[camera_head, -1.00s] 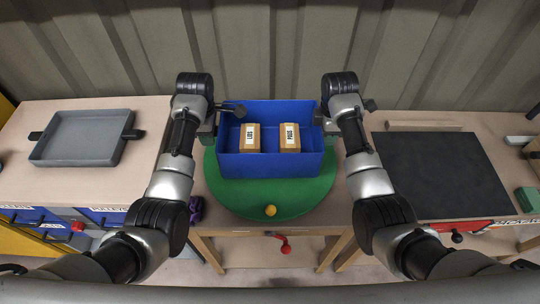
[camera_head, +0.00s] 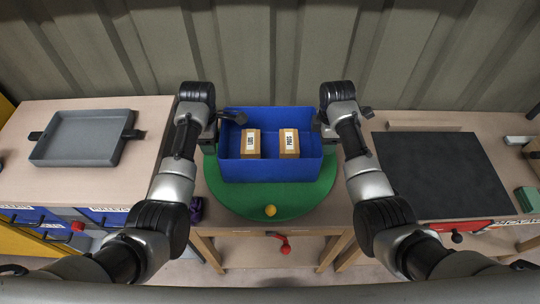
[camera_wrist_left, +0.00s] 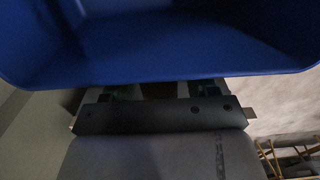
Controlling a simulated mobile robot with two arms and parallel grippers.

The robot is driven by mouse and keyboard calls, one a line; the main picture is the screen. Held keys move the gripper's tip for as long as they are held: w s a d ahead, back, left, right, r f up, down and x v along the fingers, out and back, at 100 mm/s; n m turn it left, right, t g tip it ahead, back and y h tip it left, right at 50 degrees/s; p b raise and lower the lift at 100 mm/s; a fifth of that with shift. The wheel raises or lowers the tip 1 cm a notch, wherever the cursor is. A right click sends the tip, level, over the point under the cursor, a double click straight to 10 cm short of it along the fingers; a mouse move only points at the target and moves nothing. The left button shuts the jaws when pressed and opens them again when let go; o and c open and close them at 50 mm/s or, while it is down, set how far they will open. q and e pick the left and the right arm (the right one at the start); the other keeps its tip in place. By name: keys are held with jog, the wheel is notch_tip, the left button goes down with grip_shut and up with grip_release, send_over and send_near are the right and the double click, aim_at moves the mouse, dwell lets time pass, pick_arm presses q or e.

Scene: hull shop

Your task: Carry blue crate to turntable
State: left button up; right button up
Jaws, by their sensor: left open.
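The blue crate (camera_head: 270,171) stands on the green turntable (camera_head: 316,197), toward its far side. It holds two tan boxes, one labelled LUGS (camera_head: 251,145) on the left and one labelled PEGS (camera_head: 289,144) on the right. My left gripper (camera_head: 213,136) is open at the crate's left wall. The crate's blue side fills the top of the left wrist view (camera_wrist_left: 160,60), close above the open left gripper (camera_wrist_left: 150,92). My right gripper (camera_head: 328,130) is at the crate's right wall; its fingers are too hidden to tell their state.
A yellow knob (camera_head: 270,210) sits at the turntable's front. A grey tray (camera_head: 82,138) lies on the left bench, and a dark mat (camera_head: 440,175) on the right bench. A small purple object (camera_head: 196,209) is left of the turntable. A corrugated wall (camera_head: 270,50) closes the back.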

pick_arm(q)
notch_tip(320, 180, up, 7)
jog(key=shift+r, duration=0.2)
pick_arm(e)
jog(key=shift+r, duration=0.3)
notch_tip(320, 180, up, 7)
jog(key=shift+f, duration=0.1)
dwell(0.7)
